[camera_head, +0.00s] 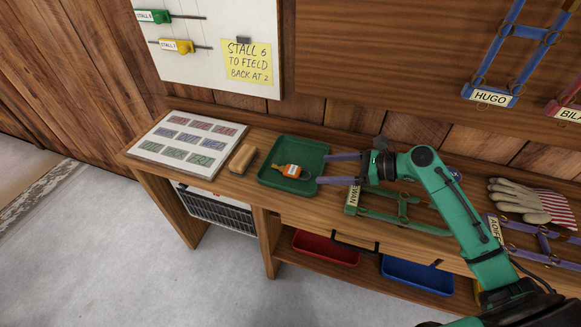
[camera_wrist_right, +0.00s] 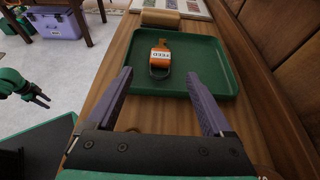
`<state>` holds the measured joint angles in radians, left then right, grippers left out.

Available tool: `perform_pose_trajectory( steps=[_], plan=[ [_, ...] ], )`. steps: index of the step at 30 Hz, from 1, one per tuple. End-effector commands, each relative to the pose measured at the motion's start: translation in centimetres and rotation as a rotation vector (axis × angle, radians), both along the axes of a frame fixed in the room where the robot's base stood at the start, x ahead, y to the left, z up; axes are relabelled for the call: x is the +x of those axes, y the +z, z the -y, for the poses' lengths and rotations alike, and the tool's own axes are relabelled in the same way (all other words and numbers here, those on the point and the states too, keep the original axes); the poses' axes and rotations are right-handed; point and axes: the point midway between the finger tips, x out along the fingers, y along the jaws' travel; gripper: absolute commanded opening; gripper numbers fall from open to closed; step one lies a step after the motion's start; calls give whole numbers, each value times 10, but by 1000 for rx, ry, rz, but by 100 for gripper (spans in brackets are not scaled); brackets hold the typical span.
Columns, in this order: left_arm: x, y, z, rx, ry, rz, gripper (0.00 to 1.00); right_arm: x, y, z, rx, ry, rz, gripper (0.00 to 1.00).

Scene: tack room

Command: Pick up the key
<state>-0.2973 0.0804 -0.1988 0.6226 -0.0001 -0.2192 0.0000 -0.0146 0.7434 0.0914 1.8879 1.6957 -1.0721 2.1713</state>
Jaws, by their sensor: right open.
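The key (camera_head: 292,171) shows as an orange fob with a white label and a dark ring, lying flat in a green tray (camera_head: 311,146) on the wooden bench. In the right wrist view the key's label (camera_wrist_right: 160,54) reads FEED, and its ring points toward my gripper. My right gripper (camera_head: 322,168) is open and empty at the tray's right edge. In the wrist view its two purple fingers (camera_wrist_right: 160,74) stand apart, with the key ahead between them. My left gripper (camera_wrist_right: 37,94) shows small at the left of the wrist view, away from the bench; its jaw state is unclear.
A tan block (camera_head: 242,158) and a card board (camera_head: 188,138) sit left of the tray. A green halter (camera_head: 398,211) lies right of it, beneath my right arm. Gloves (camera_head: 520,200) lie farther right. Red (camera_head: 325,248) and blue (camera_head: 417,275) trays are on the lower shelf.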

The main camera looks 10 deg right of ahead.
Motion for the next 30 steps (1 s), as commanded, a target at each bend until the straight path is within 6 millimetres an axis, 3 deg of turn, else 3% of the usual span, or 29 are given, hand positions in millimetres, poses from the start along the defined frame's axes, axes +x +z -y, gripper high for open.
perform_pose_trajectory(
  steps=[5,14,22,28,29,30],
  plan=[
    [-17,-4,-1,3,0,-28,43,19,-13,-29,2,-1,3,85],
    [-1,-5,0,0,-2,-2,43,44,-32,-68,1,-1,2,85],
    [0,-4,1,-1,-2,0,43,47,-35,-74,-2,-1,1,85],
    [-1,-5,0,-1,-2,-1,43,47,-35,-73,-2,-1,1,8],
    [-1,-5,0,0,-2,-2,43,47,-35,-73,-2,-1,1,0],
    [-1,-5,0,0,-2,-2,43,47,-35,-73,-2,-1,1,0]
  ],
)
